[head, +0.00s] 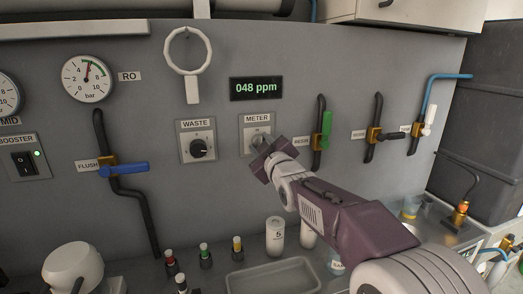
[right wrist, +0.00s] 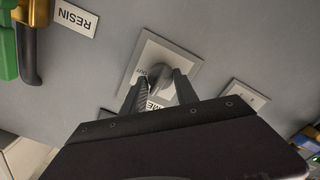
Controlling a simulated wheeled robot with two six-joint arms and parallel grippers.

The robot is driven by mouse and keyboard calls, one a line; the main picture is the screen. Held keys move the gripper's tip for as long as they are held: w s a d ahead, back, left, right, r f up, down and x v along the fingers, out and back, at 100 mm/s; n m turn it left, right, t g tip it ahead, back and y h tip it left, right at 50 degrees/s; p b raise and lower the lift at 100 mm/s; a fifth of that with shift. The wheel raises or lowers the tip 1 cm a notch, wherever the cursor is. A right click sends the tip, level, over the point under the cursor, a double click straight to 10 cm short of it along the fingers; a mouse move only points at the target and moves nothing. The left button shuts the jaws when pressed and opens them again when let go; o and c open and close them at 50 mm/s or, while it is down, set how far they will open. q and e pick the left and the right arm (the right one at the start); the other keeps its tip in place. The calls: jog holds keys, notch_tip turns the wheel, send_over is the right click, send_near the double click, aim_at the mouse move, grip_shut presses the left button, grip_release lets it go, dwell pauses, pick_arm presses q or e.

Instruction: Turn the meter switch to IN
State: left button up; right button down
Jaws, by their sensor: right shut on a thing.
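The meter switch (head: 259,139) is a grey knob on a light plate on the grey panel, under a METER label (head: 257,119). In the right wrist view the knob (right wrist: 163,86) shows upside down between my fingers, with small OUT lettering beside it. My right gripper (head: 264,147) is at the plate, its fingers (right wrist: 161,92) closed around the knob. The fingers cover part of the plate, and I cannot tell exactly which way the knob points. A display (head: 256,88) above reads 048 ppm. My left gripper is not in view.
The WASTE switch (head: 198,150) is left of the meter switch. The green-handled RESIN valve (head: 326,130) is close on the right, and it also shows in the right wrist view (right wrist: 8,45). Bottles and a tray (head: 272,277) stand below; a blue-handled FLUSH valve (head: 124,169) is farther left.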

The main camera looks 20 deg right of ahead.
jog(key=shift+n, duration=0.6)
jog(key=c, duration=0.9)
grip_release()
jog(key=shift+c, duration=0.2)
jog(key=s, duration=0.9)
jog(key=shift+d+b, duration=0.15)
jog(key=shift+b, duration=0.3)
jog(key=shift+f, duration=0.1)
